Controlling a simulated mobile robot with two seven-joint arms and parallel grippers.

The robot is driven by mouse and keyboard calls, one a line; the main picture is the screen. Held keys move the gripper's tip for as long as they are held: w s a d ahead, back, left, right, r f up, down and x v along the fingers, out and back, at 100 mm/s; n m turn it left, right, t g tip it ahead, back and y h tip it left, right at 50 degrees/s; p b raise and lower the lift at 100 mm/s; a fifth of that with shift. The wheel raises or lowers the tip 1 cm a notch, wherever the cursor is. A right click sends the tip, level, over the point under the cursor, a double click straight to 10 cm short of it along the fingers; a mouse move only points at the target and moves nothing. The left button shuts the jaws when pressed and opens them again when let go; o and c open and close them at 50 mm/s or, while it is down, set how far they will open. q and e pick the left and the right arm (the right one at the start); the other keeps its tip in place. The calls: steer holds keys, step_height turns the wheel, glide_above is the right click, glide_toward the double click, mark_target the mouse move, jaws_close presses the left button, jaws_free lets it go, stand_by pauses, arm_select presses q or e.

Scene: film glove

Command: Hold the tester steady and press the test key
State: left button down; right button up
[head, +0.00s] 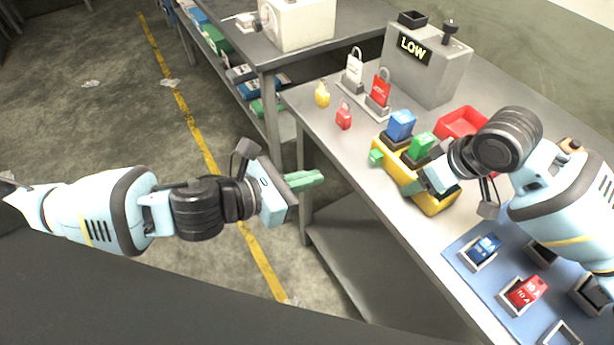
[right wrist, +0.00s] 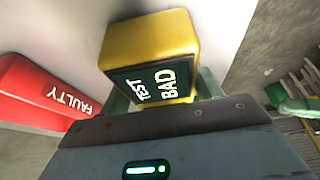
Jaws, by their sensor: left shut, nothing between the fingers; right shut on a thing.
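The yellow tester (right wrist: 150,40) is close up in the right wrist view, its dark face (right wrist: 155,80) reading TEST and BAD. My right gripper (right wrist: 160,98) is shut on it, with green fingers on either side. In the head view, my right gripper (head: 425,182) is at a long yellow body (head: 431,203), which carries a blue block (head: 400,125) and a green block (head: 421,146). The arm hides part of it. My left gripper (head: 318,177) is shut and empty, left of the bench edge and apart from the yellow body. I cannot make out the test key.
A red tray (head: 458,120) lies behind the yellow body; a red FAULTY container (right wrist: 40,92) shows in the wrist view. A grey LOW box (head: 440,75), padlocks (head: 381,88) and a blue mat (head: 475,275) are on the bench. Open floor lies left.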

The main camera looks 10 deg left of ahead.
steer(key=o, duration=1.4)
steer(key=v, duration=1.2)
